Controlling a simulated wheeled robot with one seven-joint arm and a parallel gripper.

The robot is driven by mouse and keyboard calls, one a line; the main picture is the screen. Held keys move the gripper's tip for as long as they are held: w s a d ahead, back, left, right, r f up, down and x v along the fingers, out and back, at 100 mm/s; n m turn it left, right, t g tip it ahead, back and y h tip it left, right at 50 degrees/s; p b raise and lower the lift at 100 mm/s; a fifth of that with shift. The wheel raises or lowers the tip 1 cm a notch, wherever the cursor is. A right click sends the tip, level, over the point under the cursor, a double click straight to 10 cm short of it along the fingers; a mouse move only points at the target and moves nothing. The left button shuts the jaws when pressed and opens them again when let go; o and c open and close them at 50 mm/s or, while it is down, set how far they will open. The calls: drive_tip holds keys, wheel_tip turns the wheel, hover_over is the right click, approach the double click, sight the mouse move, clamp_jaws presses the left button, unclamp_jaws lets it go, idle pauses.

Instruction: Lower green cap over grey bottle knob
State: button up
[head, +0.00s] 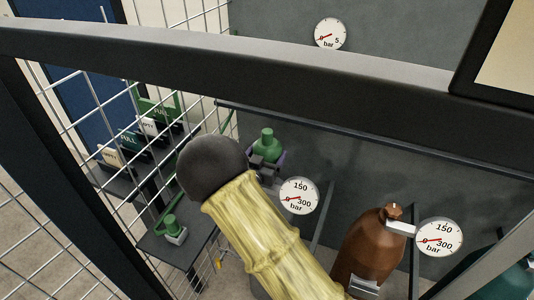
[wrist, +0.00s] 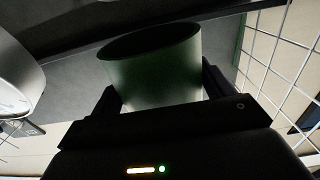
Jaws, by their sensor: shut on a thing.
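The green cap (head: 266,137) is upright in the head view, with its narrow top up, just beyond the dark round end of my arm. My gripper (head: 264,163) is shut on it. In the wrist view the cap (wrist: 155,75) sits between the two dark fingers (wrist: 160,92), and a dark oval end shows at its top. The grey bottle and its knob are hidden behind my yellow-sleeved arm in the head view. I cannot tell whether the cap touches the knob.
A pressure gauge (head: 299,196) is right of my arm. A brown bottle (head: 375,248) with another gauge (head: 439,237) stands farther right. A dark frame bar (head: 300,66) crosses above. Wire mesh (head: 90,110) and a shelf (head: 185,250) with another green item (head: 171,225) are left.

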drive_tip(key=shift+w+f+b, duration=0.15)
drive_tip(key=shift+f+b, duration=1.75)
drive_tip(key=shift+f, duration=0.6)
drive_tip(key=shift+d+f+b, duration=0.25)
drive_tip(key=shift+f+b, duration=0.15)
drive_tip(key=shift+f, duration=0.1)
drive_tip(key=shift+s+a+f+b, duration=0.25)
drive_tip(key=shift+a+f+b, duration=0.25)
drive_tip(key=shift+f, duration=0.2)
drive_tip(key=shift+d, duration=0.15)
drive_tip(key=shift+d+f, duration=0.1)
drive_tip(key=shift+d, duration=0.05)
drive_tip(key=shift+w+f+b, duration=0.1)
drive_tip(key=shift+f+b, duration=0.75)
drive_tip(key=shift+f, duration=0.05)
drive_tip(key=o, duration=1.1)
drive_tip(key=shift+o, duration=0.2)
